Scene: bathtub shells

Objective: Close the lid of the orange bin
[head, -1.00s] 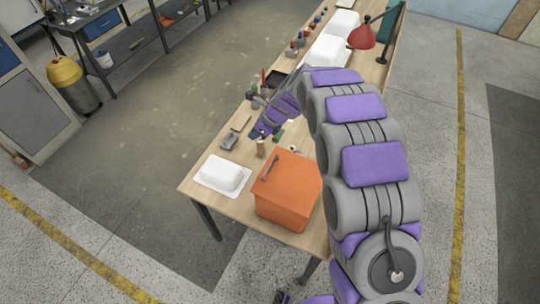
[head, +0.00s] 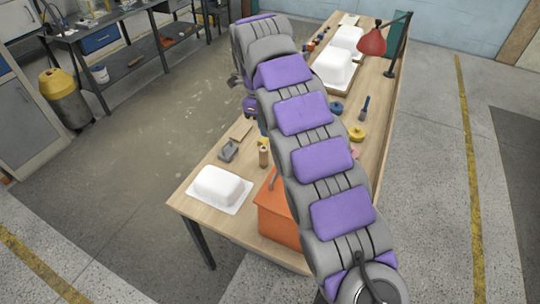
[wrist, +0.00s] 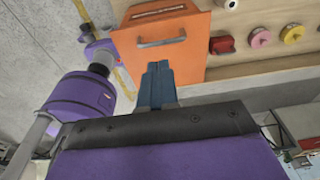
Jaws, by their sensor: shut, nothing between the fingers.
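The orange bin (head: 277,217) stands near the front end of the wooden table in the head view, and my arm covers much of it. In the wrist view the bin's orange panel (wrist: 185,62) fills the upper middle, with a grey bar handle (wrist: 162,41) and a slotted strip above it. I cannot tell how far the lid stands open. My gripper's blue-grey fingers (wrist: 157,80) are together and empty, overlapping the lower part of the panel in the picture; contact cannot be told. In the head view the gripper is mostly hidden behind my arm.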

